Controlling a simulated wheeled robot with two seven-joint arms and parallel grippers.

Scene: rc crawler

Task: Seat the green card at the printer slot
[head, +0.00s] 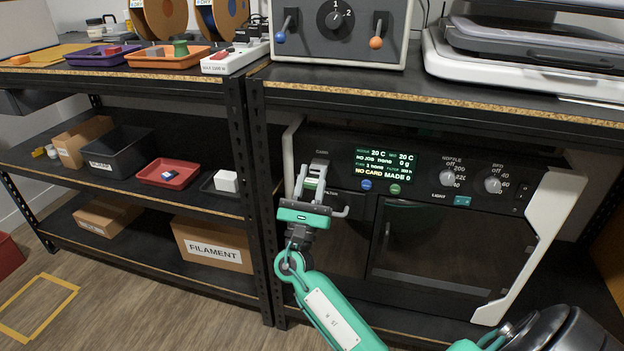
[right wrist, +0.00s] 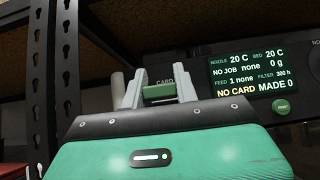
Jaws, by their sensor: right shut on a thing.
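My right gripper (head: 316,186) is in front of the upper left of the printer (head: 470,174), at its card area. The green card (right wrist: 158,92) is between its two grey fingers, and they are shut on it. In the head view only a small bit of the card (head: 311,183) shows. In the right wrist view the CARD label (right wrist: 165,82) is just above the card. The slot is hidden behind card and fingers, so I cannot tell how deep the card sits. The printer display (head: 384,171) reads NO CARD. My left gripper is not in view.
A black rack post (head: 258,190) stands close to the left of my right gripper. The shelf top (head: 430,92) is above the printer. The printer has a blue button (head: 366,184), a green button (head: 394,189) and two knobs. A FILAMENT box (head: 213,245) is low at left.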

